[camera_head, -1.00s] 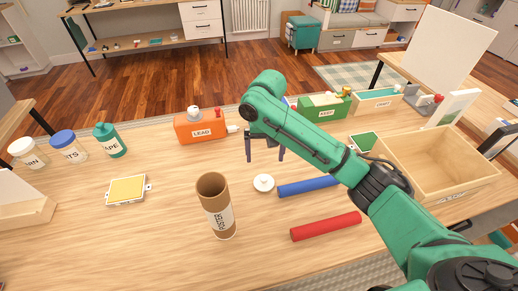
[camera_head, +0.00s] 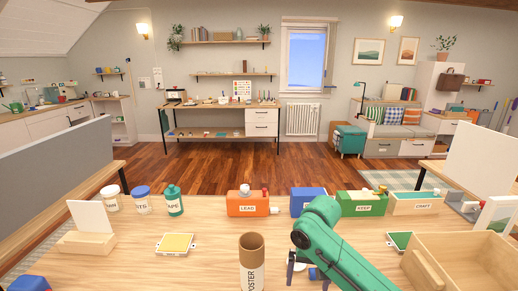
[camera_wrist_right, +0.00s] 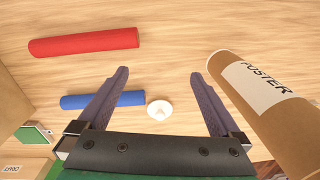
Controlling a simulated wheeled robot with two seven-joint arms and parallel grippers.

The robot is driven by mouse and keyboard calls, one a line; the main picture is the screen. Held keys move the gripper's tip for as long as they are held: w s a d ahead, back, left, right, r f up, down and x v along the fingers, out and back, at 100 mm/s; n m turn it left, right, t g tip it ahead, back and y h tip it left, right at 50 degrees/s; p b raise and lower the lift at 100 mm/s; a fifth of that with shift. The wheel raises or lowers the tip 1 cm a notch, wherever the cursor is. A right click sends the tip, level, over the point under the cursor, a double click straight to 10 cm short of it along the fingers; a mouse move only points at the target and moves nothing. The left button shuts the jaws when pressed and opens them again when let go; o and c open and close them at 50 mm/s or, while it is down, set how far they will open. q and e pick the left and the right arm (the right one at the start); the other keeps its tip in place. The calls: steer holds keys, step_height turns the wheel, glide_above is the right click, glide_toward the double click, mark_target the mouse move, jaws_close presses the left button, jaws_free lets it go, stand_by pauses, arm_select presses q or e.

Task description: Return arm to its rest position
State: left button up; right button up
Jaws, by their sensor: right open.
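In the head view my right arm comes in from the lower right, and its gripper (camera_head: 307,275) points down over the table. In the right wrist view this gripper (camera_wrist_right: 159,73) has its two fingers spread wide, with nothing held between them. The brown poster tube (camera_head: 251,265) stands on the table just left of it, and the tube (camera_wrist_right: 262,92) is at the right in the wrist view. A white round cap (camera_wrist_right: 159,110) and a blue roll (camera_wrist_right: 105,99) lie on the table below the fingers. A red roll (camera_wrist_right: 84,42) lies farther off. My left gripper is not in view.
An orange LEAD box (camera_head: 248,210), a blue box (camera_head: 300,205), a green KEEP box (camera_head: 362,209) and a CRAFT box (camera_head: 416,207) line the table's back. An open wooden crate (camera_head: 425,270) is at the right. A yellow pad (camera_head: 176,243) lies left; the table around it is clear.

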steer(key=s+f+n+y, duration=0.1)
steer(key=s+f, duration=0.1)
steer(key=s+a+f+n+t+y, duration=0.1)
steer(key=s+f, duration=0.2)
steer(key=s+a+f+n, duration=0.1)
steer(key=s+f, duration=0.1)
steer(key=f, duration=0.1)
steer(key=shift+s+a+f+t+y, duration=0.1)
steer(key=shift+s+f+t+y, duration=0.1)
steer(key=shift+t+y, duration=0.2)
steer(key=s+d+f+t+h, duration=0.2)
steer(key=s+d+h, duration=0.1)
steer(key=s+d, duration=0.9)
step_height(320, 180, down, 22)
steer(key=n+g, duration=0.1)
steer(key=g, duration=0.1)
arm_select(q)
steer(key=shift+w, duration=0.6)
arm_select(e)
steer(key=s+d+f, duration=0.2)
steer(key=s+f, duration=0.6)
steer(key=s, duration=0.1)
steer(key=s+d+f+g, duration=0.1)
steer(key=s+f, duration=0.6)
steer(key=s, duration=0.1)
steer(key=shift+s+d+f, duration=0.35)
steer(key=shift+s, duration=0.05)
